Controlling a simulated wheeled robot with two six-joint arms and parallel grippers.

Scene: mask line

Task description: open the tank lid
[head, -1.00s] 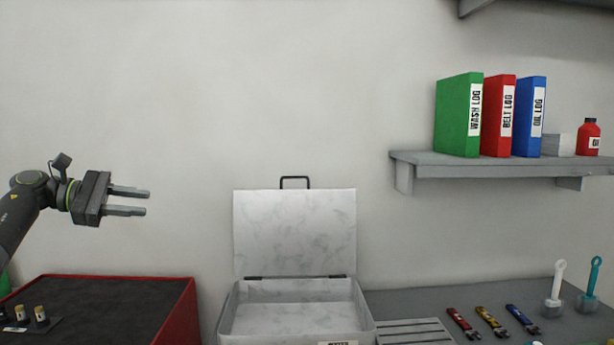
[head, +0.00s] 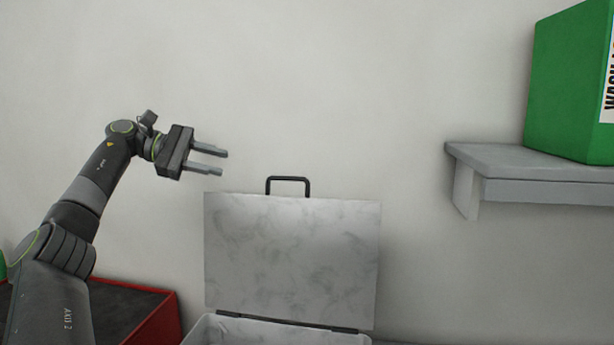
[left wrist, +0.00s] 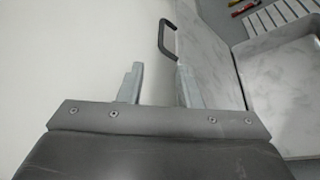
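The tank lid (head: 290,255) stands upright, hinged open at the back of the tank (head: 270,332), with its marbled inner face towards me. A dark handle (head: 288,180) sticks up from the lid's top edge. My left gripper (head: 225,162) is open and empty, above and left of the lid, apart from the handle. In the left wrist view the two fingers (left wrist: 160,85) are spread with nothing between them; the handle (left wrist: 165,38) and lid (left wrist: 212,50) lie beyond and to the right. My right gripper is not in view.
A red-edged bin with a dark top (head: 140,315) stands left of the tank. A slatted rack (left wrist: 278,15) lies beside the tank. The wall space above the lid is clear.

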